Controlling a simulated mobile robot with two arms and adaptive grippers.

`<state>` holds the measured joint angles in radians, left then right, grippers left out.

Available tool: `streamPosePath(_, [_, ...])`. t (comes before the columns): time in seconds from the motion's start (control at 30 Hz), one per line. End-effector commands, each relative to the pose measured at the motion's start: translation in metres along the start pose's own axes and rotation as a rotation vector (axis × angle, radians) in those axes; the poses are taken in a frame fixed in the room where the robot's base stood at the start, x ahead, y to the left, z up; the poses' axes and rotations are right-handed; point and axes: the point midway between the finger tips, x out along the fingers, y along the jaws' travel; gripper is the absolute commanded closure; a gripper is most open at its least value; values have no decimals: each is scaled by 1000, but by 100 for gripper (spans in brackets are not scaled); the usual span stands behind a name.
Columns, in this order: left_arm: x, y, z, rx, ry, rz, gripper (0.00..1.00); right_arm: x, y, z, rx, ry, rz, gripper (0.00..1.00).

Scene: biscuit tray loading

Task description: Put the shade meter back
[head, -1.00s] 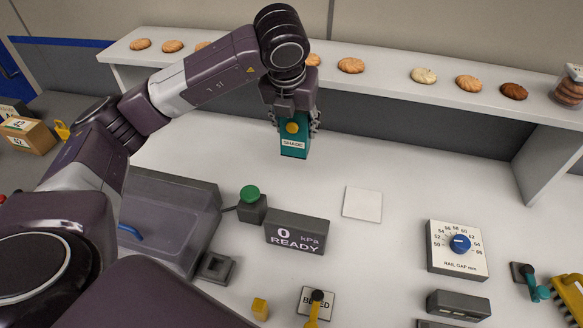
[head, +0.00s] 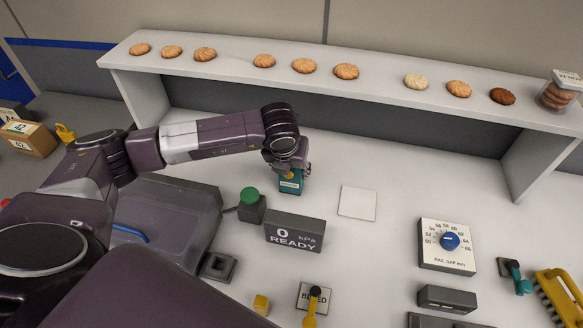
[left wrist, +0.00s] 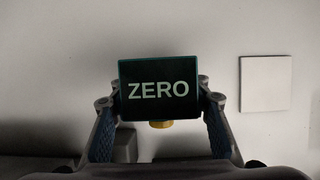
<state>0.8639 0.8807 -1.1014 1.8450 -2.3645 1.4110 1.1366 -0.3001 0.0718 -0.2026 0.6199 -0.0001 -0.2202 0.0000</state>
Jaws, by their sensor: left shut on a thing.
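The shade meter (head: 290,186) is a teal box held upright low over the white worktop, behind the pressure readout. My left gripper (head: 291,170) is shut on it from above. In the left wrist view the meter's dark face (left wrist: 158,90) reads ZERO, with the fingers on both its sides and a yellow knob below. I cannot tell whether its underside touches the worktop. A flat white square tile (head: 357,203) lies to the right of the meter, apart from it; it also shows in the left wrist view (left wrist: 265,84). My right gripper is not in view.
A shelf (head: 385,91) with several biscuits and a jar (head: 558,93) runs along the back. A green button (head: 250,195) and the READY readout (head: 294,232) stand in front of the meter. The rail gap dial (head: 447,243) is at right.

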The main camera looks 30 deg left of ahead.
Motion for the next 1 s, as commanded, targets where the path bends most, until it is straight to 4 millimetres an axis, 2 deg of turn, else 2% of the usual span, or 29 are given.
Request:
streamPosePath(0.27, [3, 0, -1, 0, -2, -1, 97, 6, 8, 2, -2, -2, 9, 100])
streamPosePath(0.3, [2, 0, -1, 1, 0, 0, 52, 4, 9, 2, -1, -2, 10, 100])
streamPosePath(0.43, [2, 0, -1, 1, 0, 0, 38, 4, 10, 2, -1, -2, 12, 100])
streamPosePath(0.8, [-2, 0, 1, 0, 0, 0, 38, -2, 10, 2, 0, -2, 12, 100])
streamPosePath(0.87, [-5, 0, 0, 0, -2, -1, 38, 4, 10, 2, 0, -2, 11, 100])
streamPosePath(1.0, [-30, -1, 0, 2, -6, -3, 38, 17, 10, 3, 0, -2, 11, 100])
